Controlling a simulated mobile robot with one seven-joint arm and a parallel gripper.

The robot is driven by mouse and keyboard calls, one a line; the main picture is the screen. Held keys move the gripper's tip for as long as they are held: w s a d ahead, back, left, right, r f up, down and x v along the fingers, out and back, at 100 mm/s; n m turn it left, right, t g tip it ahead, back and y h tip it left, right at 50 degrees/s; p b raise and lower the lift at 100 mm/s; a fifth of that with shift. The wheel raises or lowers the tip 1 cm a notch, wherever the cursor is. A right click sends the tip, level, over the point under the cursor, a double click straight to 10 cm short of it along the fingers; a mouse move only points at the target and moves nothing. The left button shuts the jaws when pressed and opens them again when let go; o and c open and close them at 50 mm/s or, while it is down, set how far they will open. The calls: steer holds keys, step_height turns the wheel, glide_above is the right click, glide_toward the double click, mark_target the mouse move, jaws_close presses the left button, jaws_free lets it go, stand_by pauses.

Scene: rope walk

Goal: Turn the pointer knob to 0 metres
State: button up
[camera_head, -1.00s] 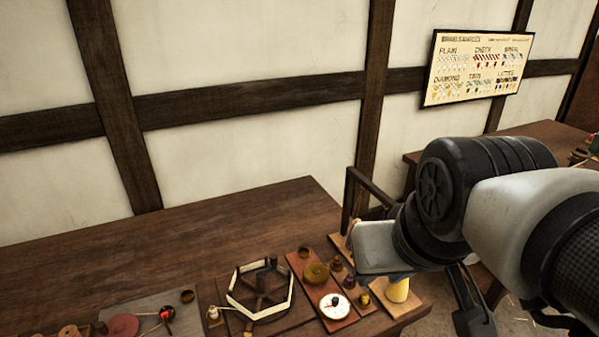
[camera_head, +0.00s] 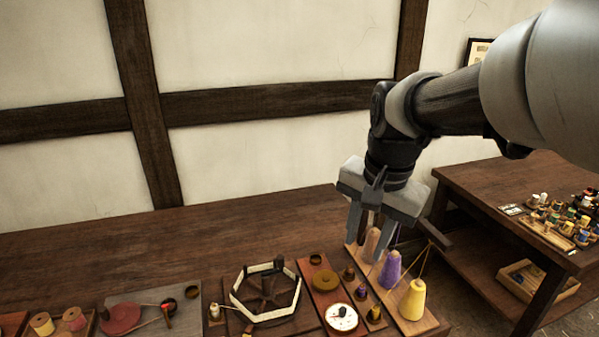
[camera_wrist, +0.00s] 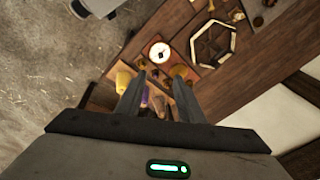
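The round white dial (camera_head: 341,316) sits at the front end of a red-brown board on the table. A small dark pointer shows near its middle, but the marks and reading are too small to make out. The dial also shows in the wrist view (camera_wrist: 160,52), beyond the fingertips.
Right of the dial stand purple (camera_head: 391,270) and yellow (camera_head: 412,300) thread cones on a light board (camera_head: 356,252). A six-sided reel frame (camera_head: 266,290) stands to its left. The back of the table is bare.

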mark_target(343, 309)
steer(key=w+f+m+g+b, duration=0.3)
steer(key=w+f+m, duration=0.3)
steer(key=w+f, duration=0.55)
steer(key=f+b, duration=0.1)
steer(key=f, duration=0.5)
steer(key=s+f, duration=0.1)
steer(key=f, duration=0.6)
steer(key=f+b, duration=0.1)
steer(key=f, duration=0.5)
steer(key=shift+s+f+b, duration=0.15)
steer(key=shift+s+b, duration=0.05)
steer(key=shift+b, duration=0.1)
jaws_close()
